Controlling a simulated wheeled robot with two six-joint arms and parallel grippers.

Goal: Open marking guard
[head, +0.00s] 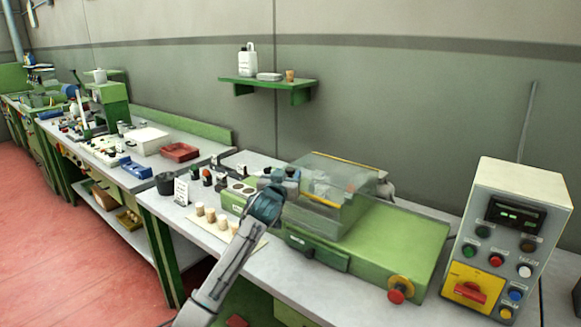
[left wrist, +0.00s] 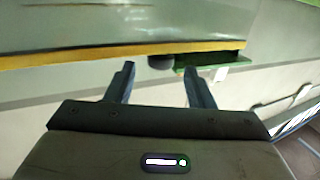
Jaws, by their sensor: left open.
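The marking guard (head: 335,180) is a clear cover with yellow edge strips on the green marking machine (head: 400,235). It appears lowered over the machine's left part. My left gripper (head: 284,176) is at the guard's left side, partly hidden by its own wrist. In the left wrist view my left gripper (left wrist: 160,82) is open with nothing between its fingers. The guard (left wrist: 90,30) fills the upper part there, its yellow strip running across just beyond the fingertips. Contact cannot be told. My right gripper is not in view.
A control box (head: 510,235) with coloured buttons stands at the right. A red knob (head: 398,290) is on the machine's front. Several corks (head: 210,214) stand on a board left of my arm. A green wall shelf (head: 268,84) hangs behind.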

